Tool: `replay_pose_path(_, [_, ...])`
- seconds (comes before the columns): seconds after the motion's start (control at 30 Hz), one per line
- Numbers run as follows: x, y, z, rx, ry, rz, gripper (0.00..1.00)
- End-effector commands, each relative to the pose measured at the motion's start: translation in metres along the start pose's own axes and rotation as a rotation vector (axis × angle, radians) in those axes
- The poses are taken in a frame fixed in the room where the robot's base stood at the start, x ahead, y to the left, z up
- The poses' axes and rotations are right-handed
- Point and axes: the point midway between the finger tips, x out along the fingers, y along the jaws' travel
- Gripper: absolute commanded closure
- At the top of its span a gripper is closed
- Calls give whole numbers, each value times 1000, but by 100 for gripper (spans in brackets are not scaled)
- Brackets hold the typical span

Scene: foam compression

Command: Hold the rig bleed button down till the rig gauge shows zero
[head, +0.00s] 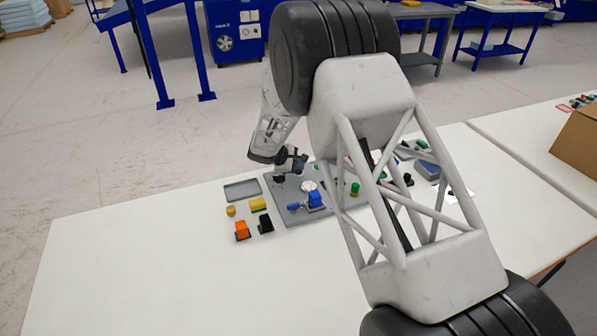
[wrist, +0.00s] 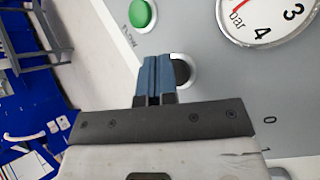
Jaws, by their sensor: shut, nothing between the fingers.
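In the wrist view my gripper (wrist: 152,62) is shut and empty, its two blue fingers side by side. A black round button (wrist: 183,70) in a pale ring is partly hidden behind the fingertips; I cannot tell whether they touch it or whether it is pressed. No bleed label on it is readable. The gauge (wrist: 262,12) is cut off at the top right; "bar", 3, 4 and part of a red needle show, but its reading cannot be told. In the head view my gripper (head: 290,170) is over the back left of the grey rig plate (head: 290,213).
A green button (wrist: 143,14) is near the fingers. Blue clamp-like hardware (head: 315,199) is on the plate. Orange (head: 242,230), black (head: 265,223) and yellow (head: 258,204) blocks and a grey tray (head: 242,189) lie left of it. My arm hides part of the plate.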

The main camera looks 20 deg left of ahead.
Motion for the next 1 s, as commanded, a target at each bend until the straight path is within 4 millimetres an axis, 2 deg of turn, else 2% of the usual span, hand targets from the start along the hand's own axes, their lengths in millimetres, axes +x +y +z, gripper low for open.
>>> replay_pose_path(0.03, [12,-19,-5,-18,-8,-17,100])
replay_pose_path(1.0, [6,-16,0,-19,-8,-16,100])
